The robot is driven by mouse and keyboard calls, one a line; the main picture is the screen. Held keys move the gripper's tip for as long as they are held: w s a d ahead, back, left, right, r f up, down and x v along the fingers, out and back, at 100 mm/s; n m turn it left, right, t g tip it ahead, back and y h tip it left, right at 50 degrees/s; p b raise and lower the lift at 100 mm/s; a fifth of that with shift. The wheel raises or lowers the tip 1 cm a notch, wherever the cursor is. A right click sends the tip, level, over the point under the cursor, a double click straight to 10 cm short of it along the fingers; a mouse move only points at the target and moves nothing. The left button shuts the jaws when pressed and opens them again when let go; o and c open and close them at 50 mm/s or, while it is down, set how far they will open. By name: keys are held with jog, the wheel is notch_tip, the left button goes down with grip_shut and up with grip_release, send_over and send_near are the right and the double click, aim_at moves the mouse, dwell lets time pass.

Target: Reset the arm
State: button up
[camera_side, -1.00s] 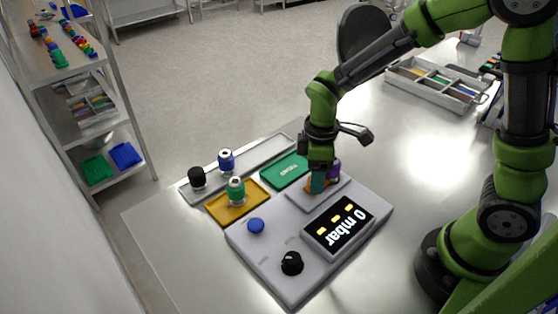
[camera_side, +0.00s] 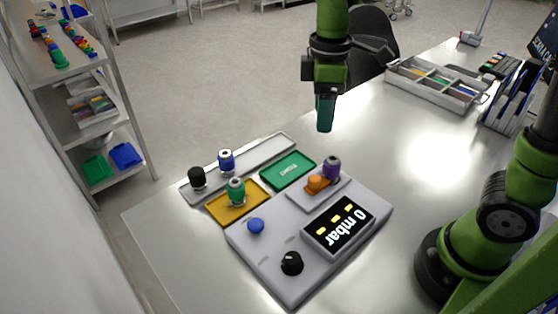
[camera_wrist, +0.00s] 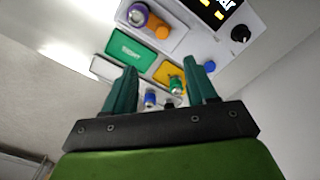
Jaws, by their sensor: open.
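My gripper (camera_side: 325,113) is raised above the table, behind the grey device, in the side view. In the wrist view its two teal fingers (camera_wrist: 163,85) are apart with nothing between the tips. The grey device (camera_side: 275,260) has a display reading "0 mbar", a black knob (camera_side: 291,263) and a blue button (camera_side: 256,226). On its raised plate stand a purple washer piece (camera_side: 332,167) and an orange piece (camera_side: 317,184). The gripper is apart from both.
A green washer piece (camera_side: 236,191) stands on the yellow tray (camera_side: 222,212). Blue (camera_side: 226,160) and black (camera_side: 197,178) pieces stand on the long grey tray (camera_side: 262,153). A green tray (camera_side: 288,170) is empty. A compartment box (camera_side: 437,88) stands at the back right.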

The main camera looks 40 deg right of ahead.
jog(key=shift+r, duration=0.2)
jog(key=s+d+r+m+t+y, duration=0.1)
jog(key=s+d+m+t, duration=0.3)
jog(key=m, duration=0.9)
jog(key=shift+s+t+y, duration=0.5)
jog(key=shift+s+t, duration=1.1)
jog(key=shift+s, duration=1.2)
